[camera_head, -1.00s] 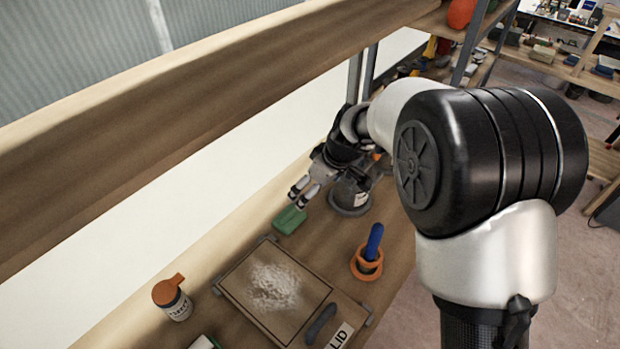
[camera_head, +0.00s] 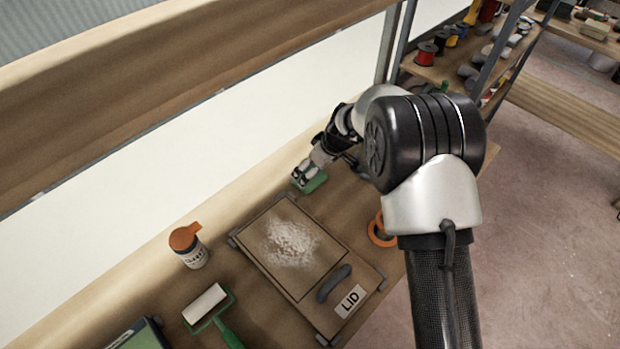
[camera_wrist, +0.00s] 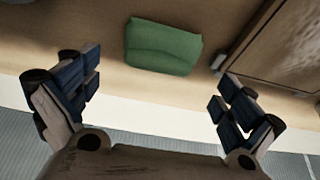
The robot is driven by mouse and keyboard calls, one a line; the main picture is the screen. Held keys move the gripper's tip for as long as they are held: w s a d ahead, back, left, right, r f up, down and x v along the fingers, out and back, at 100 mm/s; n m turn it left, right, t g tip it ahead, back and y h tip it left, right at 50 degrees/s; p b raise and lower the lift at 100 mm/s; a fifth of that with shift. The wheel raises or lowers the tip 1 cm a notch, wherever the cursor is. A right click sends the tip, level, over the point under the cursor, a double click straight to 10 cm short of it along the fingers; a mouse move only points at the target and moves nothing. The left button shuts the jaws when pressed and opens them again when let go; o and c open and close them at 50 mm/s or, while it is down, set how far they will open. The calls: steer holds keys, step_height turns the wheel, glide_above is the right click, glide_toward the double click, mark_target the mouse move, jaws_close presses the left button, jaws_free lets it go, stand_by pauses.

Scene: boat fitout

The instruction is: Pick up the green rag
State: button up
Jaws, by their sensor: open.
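The green rag (camera_head: 313,182) lies folded on the wooden bench near the wall, just beyond the lid board. In the wrist view the green rag (camera_wrist: 163,48) lies flat ahead of the fingertips, between the lines of the two fingers. My gripper (camera_head: 303,176) is above the rag's near-wall side in the head view and covers part of it. In the wrist view my gripper (camera_wrist: 158,100) is open and empty, its fingers spread wider than the rag. Whether a fingertip touches the rag, I cannot tell.
The wooden board marked LID (camera_head: 350,300), with white powder (camera_head: 291,243) on it, lies close to the rag. An orange-capped bottle (camera_head: 188,246), a paint roller (camera_head: 206,303) and an orange ring (camera_head: 381,230) are on the bench. A shelf beam (camera_head: 150,90) runs above.

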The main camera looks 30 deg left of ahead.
steer(key=b+x, duration=0.1)
steer(key=x, duration=0.4)
steer(key=shift+d+f+b, duration=0.2)
steer(key=shift+b, duration=0.2)
steer(key=shift+r, duration=0.1)
steer(key=shift+c, duration=0.4)
steer(key=c, duration=0.8)
